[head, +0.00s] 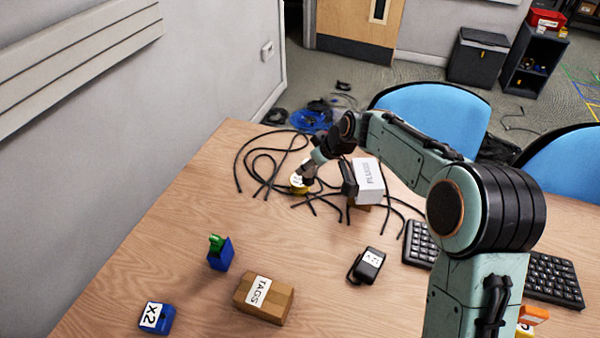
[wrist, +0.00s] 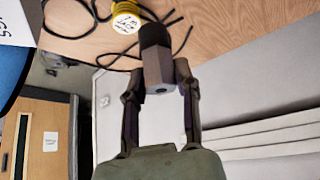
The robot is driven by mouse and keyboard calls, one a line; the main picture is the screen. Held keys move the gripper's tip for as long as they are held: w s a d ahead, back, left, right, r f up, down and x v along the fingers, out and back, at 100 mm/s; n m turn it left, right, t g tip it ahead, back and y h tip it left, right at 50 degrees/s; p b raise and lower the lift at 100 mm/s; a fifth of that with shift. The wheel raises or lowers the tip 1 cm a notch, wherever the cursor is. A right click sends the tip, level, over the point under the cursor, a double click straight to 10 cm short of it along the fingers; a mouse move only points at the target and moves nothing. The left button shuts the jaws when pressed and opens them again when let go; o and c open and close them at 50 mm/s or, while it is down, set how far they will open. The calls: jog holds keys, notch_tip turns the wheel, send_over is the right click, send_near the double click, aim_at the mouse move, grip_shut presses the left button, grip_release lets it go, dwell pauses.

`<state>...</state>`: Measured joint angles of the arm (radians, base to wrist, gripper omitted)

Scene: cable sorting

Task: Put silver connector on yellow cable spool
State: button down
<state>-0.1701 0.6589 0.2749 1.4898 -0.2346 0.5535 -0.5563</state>
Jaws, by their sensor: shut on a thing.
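In the wrist view, my gripper (wrist: 158,78) is shut on the silver connector (wrist: 160,74), a grey block with a black end. The black end points away from my palm, towards the table. The yellow cable spool (wrist: 125,20) has a white label on its face and shows just beyond the connector, up and to the left. In the head view, the yellow cable spool (head: 298,184) lies at the back of the table among black cables. My gripper (head: 318,158) is above and slightly right of it. The connector is hard to make out there, and whether it touches the spool is unclear.
Loose black cables (head: 264,165) surround the spool. A white PLUGS box (head: 369,181) stands close right of my gripper. A black labelled device (head: 367,266), a TAGS carton (head: 263,300), a blue X2 box (head: 157,318) and a blue holder (head: 221,256) stand nearer. The left-middle table is clear.

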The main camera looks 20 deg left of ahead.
jog(key=w+a+f, duration=0.2)
jog(key=w+f, duration=0.1)
jog(key=w+a+f, duration=0.2)
jog(key=w, duration=0.2)
jog(key=w+a+f, duration=0.2)
jog(key=w+f, duration=0.1)
jog(key=shift+w+f, duration=0.2)
jog(key=shift+f, duration=0.15)
jog(key=shift+w+f, duration=0.15)
jog(key=shift+f, duration=0.15)
jog(key=shift+d+f, duration=0.1)
jog(key=shift+f, duration=1.4)
jog(key=shift+f, duration=0.15)
jog(key=c, duration=0.8)
grip_release()
